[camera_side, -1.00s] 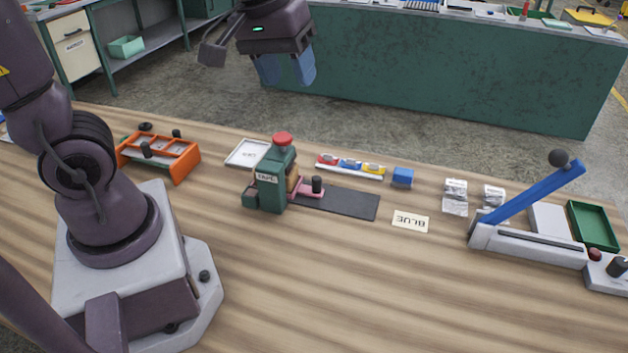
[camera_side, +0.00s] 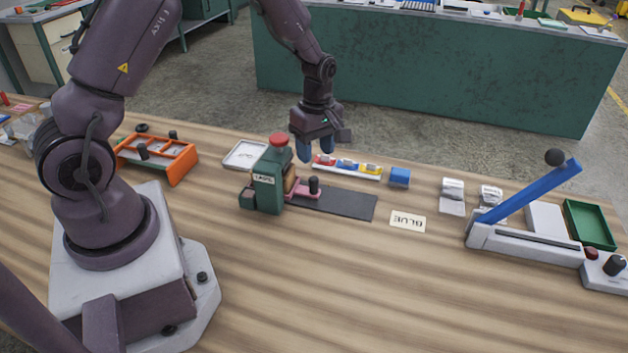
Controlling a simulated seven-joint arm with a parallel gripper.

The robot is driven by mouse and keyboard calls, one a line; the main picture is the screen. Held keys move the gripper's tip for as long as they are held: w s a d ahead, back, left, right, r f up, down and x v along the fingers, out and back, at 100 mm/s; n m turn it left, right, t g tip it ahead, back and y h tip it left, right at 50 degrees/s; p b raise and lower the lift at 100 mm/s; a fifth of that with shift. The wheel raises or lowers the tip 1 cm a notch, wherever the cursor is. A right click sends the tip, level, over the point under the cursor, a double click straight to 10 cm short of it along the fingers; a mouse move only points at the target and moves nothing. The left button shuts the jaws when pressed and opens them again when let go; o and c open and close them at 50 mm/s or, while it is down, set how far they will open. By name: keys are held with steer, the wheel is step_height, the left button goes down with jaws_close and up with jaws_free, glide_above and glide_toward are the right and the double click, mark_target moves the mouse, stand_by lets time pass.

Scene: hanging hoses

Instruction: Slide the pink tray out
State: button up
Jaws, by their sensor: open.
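The pink tray (camera_side: 301,193) shows as a short pink piece at the right foot of the green tape machine (camera_side: 268,180), which has a red knob on top. A black knob (camera_side: 314,185) stands up from the tray's outer end. Most of the tray is hidden inside or behind the machine. A dark flat strip (camera_side: 345,203) lies to the right of the tray. My gripper (camera_side: 317,158) points down with blue fingers, open, just behind and above the black knob. It appears apart from the knob and holds nothing.
A row of red, blue and yellow bins (camera_side: 347,167) and a blue block (camera_side: 399,177) stand behind the strip. A white tray (camera_side: 244,155) and an orange frame (camera_side: 156,158) are to the left. A card reading BLUE (camera_side: 407,221) and a blue-levered device (camera_side: 525,243) are to the right.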

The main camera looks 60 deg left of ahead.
mark_target(314, 178)
step_height(314, 178, down, 9)
steer(key=shift+s+r, duration=0.15)
jaws_close()
steer(key=w+d, duration=0.9)
